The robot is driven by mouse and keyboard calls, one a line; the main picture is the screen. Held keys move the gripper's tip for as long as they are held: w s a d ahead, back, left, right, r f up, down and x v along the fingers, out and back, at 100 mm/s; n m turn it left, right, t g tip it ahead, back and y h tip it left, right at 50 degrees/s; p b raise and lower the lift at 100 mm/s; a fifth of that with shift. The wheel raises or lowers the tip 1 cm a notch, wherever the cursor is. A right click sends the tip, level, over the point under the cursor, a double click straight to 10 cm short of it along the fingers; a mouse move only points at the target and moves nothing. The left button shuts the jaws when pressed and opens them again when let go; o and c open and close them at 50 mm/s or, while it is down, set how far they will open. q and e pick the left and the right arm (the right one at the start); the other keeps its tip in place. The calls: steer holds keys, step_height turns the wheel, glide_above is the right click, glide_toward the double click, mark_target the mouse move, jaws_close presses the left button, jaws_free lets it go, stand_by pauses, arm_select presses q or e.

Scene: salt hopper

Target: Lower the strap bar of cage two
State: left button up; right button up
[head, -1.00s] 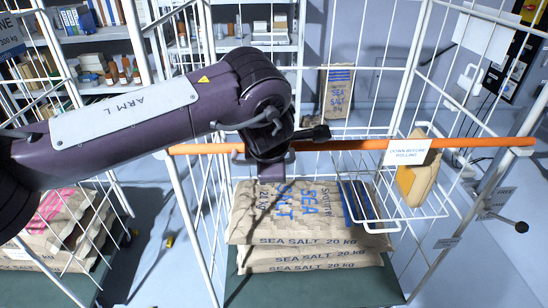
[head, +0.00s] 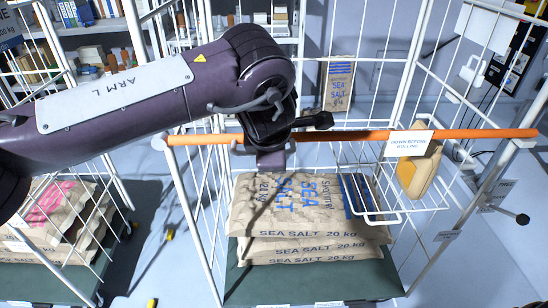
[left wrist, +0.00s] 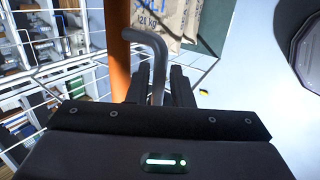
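The orange strap bar (head: 345,135) lies across the front of the middle cage (head: 192,225), near level, with a white card (head: 408,144) reading "DOWN BEFORE ROLLING". My left gripper (head: 271,160) is at the bar's left part and hides a piece of it. In the left wrist view the bar (left wrist: 119,70) runs beside the left finger. A bent grey handle (left wrist: 158,65) stands between the two dark fingers (left wrist: 159,88). The fingers look apart, with a gap at the right of the handle. My right gripper is not in view.
Salt sacks (head: 310,215) lie stacked on the cage's green base (head: 310,288). A wire basket (head: 395,200) and a tan pad with a yellow patch (head: 418,172) are at the right. Another loaded cage (head: 75,275) stands at the left. Shelves (head: 110,40) are behind.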

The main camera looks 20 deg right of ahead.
arm_select(q)
steer(key=b+v, duration=0.1)
steer(key=v, duration=0.4)
steer(key=shift+s+a+r, duration=0.1)
steer(key=shift+s+r, duration=0.1)
steer(key=shift+r, duration=0.05)
